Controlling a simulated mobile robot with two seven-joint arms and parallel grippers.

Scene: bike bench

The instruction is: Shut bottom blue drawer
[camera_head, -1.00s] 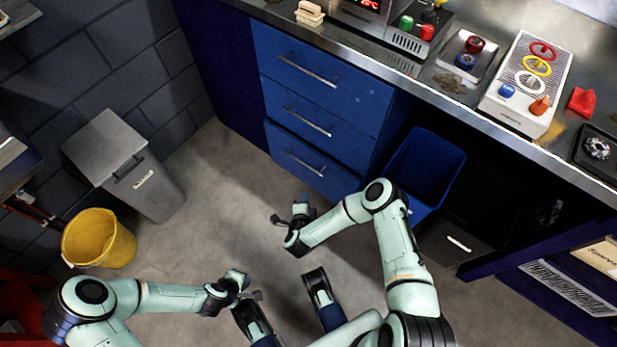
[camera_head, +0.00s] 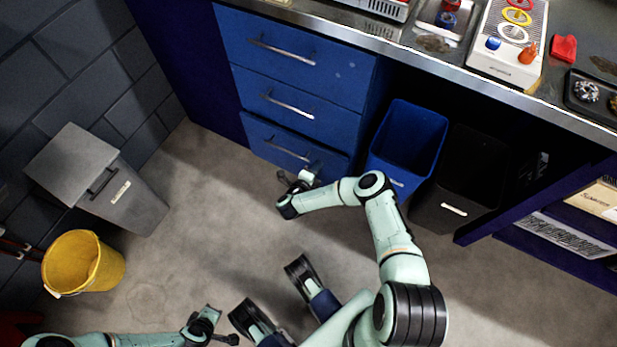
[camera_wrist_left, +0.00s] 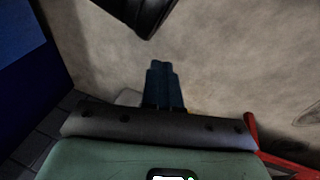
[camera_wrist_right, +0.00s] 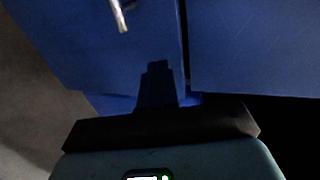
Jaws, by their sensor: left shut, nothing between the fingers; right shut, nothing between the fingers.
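The bottom blue drawer (camera_head: 262,138) is the lowest of three blue drawers with silver handles in the head view. Its front seems to stand slightly proud of the drawers above; the exact gap is hard to tell. My right gripper (camera_head: 308,172) is shut and empty at the lower right part of this drawer's front. In the right wrist view its closed fingers (camera_wrist_right: 158,72) point at a blue front with part of a silver handle (camera_wrist_right: 119,14); contact cannot be told. My left gripper (camera_head: 222,337) is shut and empty, low over the floor, with its fingers (camera_wrist_left: 165,75) together.
A blue bin (camera_head: 390,170) and a black bin (camera_head: 440,215) stand under the bench, right of the drawers. A grey lidded bin (camera_head: 140,205) and a yellow bucket (camera_head: 60,265) stand at the left. The concrete floor (camera_head: 200,220) before the drawers is clear.

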